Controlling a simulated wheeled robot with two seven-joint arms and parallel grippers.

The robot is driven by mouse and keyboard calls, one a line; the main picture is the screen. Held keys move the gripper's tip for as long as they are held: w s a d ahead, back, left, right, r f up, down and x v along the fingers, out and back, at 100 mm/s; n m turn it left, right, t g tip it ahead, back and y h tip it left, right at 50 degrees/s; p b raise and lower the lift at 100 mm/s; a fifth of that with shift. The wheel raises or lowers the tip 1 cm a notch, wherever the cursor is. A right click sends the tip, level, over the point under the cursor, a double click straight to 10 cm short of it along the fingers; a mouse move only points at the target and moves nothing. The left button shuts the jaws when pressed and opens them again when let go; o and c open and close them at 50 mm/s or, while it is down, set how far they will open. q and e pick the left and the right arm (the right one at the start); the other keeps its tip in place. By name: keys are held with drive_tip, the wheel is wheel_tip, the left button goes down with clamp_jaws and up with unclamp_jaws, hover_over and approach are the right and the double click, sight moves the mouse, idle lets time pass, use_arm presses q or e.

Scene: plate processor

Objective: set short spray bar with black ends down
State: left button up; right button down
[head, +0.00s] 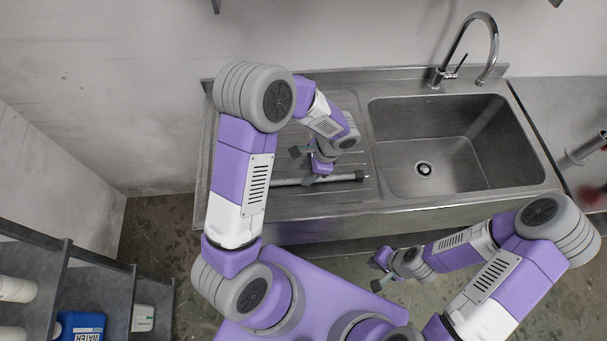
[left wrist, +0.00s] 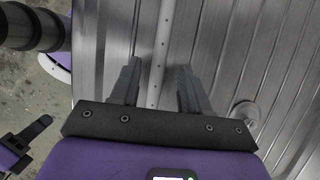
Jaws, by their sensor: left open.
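The short spray bar (head: 340,179) is a thin grey metal bar with a black end showing at its right. It lies along the front part of the sink's ribbed draining board (head: 285,205). My left gripper (head: 309,165) is low over the bar, near its middle. In the left wrist view the bar (left wrist: 160,55), with small holes along it, runs between the two open fingers (left wrist: 157,88), with a gap visible on each side. My right gripper (head: 379,274) is in front of the sink, away from the bar. Its fingers are too small to read.
The sink basin (head: 440,145) with its tap (head: 468,50) is to the right of the draining board. A shelf (head: 100,275) with a blue container (head: 80,326) stands at the lower left. Pipe-like parts (head: 585,150) are at the far right.

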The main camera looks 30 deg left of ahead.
use_arm(q)
drive_tip(key=v, duration=0.9)
drive_tip(key=shift+f, duration=0.1)
